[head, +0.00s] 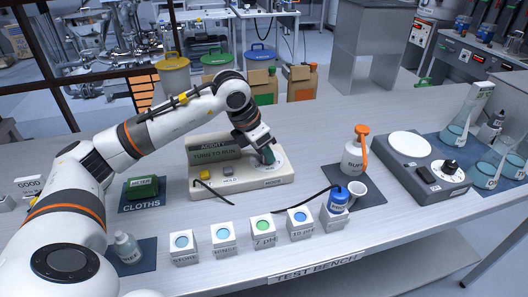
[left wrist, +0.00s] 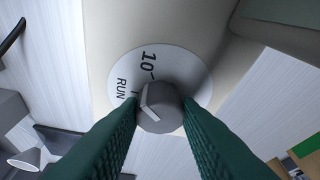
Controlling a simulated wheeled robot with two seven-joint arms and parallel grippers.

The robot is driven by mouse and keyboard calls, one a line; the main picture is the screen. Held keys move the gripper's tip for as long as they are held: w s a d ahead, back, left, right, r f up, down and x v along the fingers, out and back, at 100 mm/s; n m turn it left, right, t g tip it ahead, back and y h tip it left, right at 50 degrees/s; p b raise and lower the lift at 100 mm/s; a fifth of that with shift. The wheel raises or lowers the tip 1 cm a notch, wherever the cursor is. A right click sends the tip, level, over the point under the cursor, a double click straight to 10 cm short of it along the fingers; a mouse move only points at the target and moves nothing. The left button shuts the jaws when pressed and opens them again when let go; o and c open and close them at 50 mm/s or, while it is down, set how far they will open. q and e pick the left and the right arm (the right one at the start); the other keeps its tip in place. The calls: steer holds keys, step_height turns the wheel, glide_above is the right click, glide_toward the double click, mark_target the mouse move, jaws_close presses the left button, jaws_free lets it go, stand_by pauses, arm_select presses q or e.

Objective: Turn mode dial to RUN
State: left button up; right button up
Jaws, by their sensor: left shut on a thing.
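The cream acidity meter (head: 225,188) stands on the bench, and its screen (head: 214,153) reads "TURN TO RUN". Its mode dial is a grey knob (left wrist: 160,108) on a white round plate (left wrist: 140,60) in the left wrist view. The plate shows "RUN" and a "10" mark; other marks are hidden by the knob and fingers. A pale pointer line shows on the knob, but I cannot tell which mark it meets. My left gripper (head: 264,155) is over the dial, its green fingers (left wrist: 158,118) shut on the knob from both sides. My right gripper is not in view.
Labelled cubes with coloured tops (head: 222,237) line the front of the bench. A green cloth stack (head: 140,188) lies left.

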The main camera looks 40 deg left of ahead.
arm_select(q)
steer(key=n, duration=0.2)
steer(key=n+y+b, duration=0.1)
steer(key=n, duration=0.1)
steer(key=shift+d+t+y, duration=0.15)
steer(key=shift+t+y, duration=0.15)
steer(key=shift+d+n+y+b, duration=0.1)
steer(key=shift+n+y+b, duration=0.5)
steer(key=shift+n, duration=1.3)
steer(key=shift+r, duration=0.1)
steer(key=o, duration=1)
steer(key=shift+c, duration=0.2)
steer(key=v, duration=1.2)
steer(key=shift+p, duration=0.4)
steer(key=shift+w+d, duration=0.1)
steer(key=shift+w, duration=0.05)
